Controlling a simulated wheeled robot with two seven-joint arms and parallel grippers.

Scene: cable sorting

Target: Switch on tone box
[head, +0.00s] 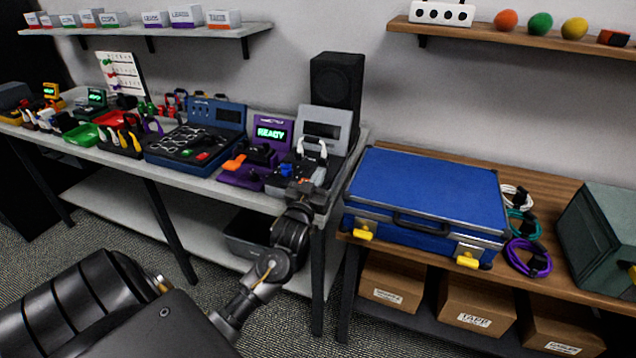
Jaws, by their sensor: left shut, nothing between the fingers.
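A grey device (325,118) with an upright panel and a dark screen stands at the right end of the grey bench. A white looped cable or handle (312,148) shows on its front part. I cannot read a label that tells whether it is the tone box. To its left is a purple device (272,132) whose screen reads READY in green. My left gripper (302,180) is shut and empty at the front of the grey device, hiding part of its base. I cannot tell whether it touches. My right gripper is not in view.
A blue tool box (195,140) and a green tray (82,134) stand further left on the bench. A black speaker (336,82) is behind the grey device. A blue case (428,188) and coiled cables (528,257) lie on the wooden table at right.

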